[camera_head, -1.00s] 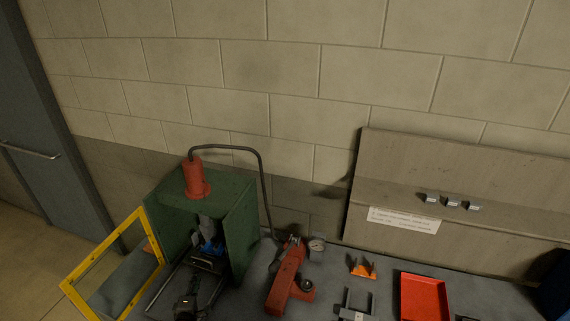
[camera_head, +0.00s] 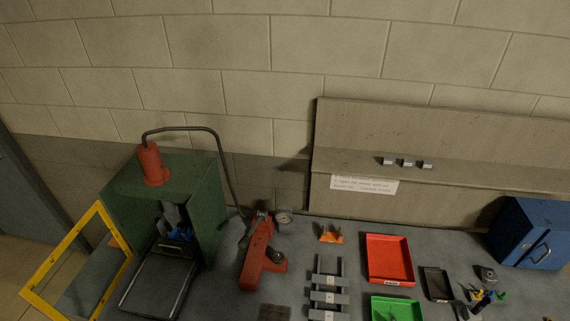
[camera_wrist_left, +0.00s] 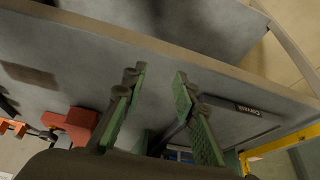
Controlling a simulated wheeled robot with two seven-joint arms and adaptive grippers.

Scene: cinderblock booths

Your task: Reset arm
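My left gripper (camera_wrist_left: 158,75) shows in the left wrist view, its two green-padded fingers apart with nothing between them. It is near the front edge of the workbench (camera_wrist_left: 215,72). Neither gripper shows in the head view, and my right gripper is in no view. The bench top in front of the press carries a dark tray-like base (camera_head: 158,283).
A red hand pump (camera_head: 257,255) with a gauge stands right of the press. Further right are an orange piece (camera_head: 331,234), a grey rack (camera_head: 328,285), a red tray (camera_head: 389,260), a green tray (camera_head: 396,310) and a blue cabinet (camera_head: 530,233). Small grey blocks (camera_head: 407,163) sit on the shelf.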

